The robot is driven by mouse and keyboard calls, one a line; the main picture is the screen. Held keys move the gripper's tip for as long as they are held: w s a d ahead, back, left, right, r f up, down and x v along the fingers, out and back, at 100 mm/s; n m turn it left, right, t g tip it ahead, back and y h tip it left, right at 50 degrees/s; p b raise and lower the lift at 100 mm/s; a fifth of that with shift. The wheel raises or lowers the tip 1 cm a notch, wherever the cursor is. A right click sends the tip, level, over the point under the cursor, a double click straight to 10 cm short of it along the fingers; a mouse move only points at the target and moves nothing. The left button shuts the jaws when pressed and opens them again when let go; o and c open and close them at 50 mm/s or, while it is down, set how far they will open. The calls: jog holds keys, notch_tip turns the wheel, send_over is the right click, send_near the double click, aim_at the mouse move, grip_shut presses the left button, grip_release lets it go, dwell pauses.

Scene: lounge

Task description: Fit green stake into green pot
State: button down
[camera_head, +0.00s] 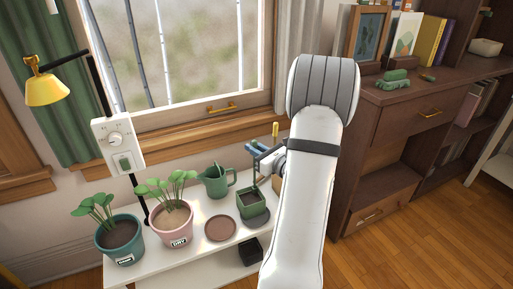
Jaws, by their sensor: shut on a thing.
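The green pot (250,206) is a small square pot with dark soil, standing on the white table toward its right end. My gripper (257,165) is just above and behind the pot's rim in this view, reaching in from the right. It is shut on a thin dark piece, which looks like the green stake (255,182). The stake points down toward the pot's soil. It is too small to tell whether its lower end touches the soil or hangs above it. My arm hides the area right of the pot.
On the white table (200,258) stand a teal pot (119,241) and a pink pot (173,226) with plants, a green watering can (217,181) and an empty brown saucer (221,228). A yellow lamp (46,88) hangs at left. A brown cabinet (395,130) stands at right.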

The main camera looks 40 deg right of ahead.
jog(key=shift+f+b, duration=0.6)
jog(key=shift+f, duration=0.3)
jog(key=c, duration=1.3)
grip_release()
jog(key=shift+s, duration=0.1)
jog(key=s, duration=0.5)
jog(key=shift+s+d, duration=0.3)
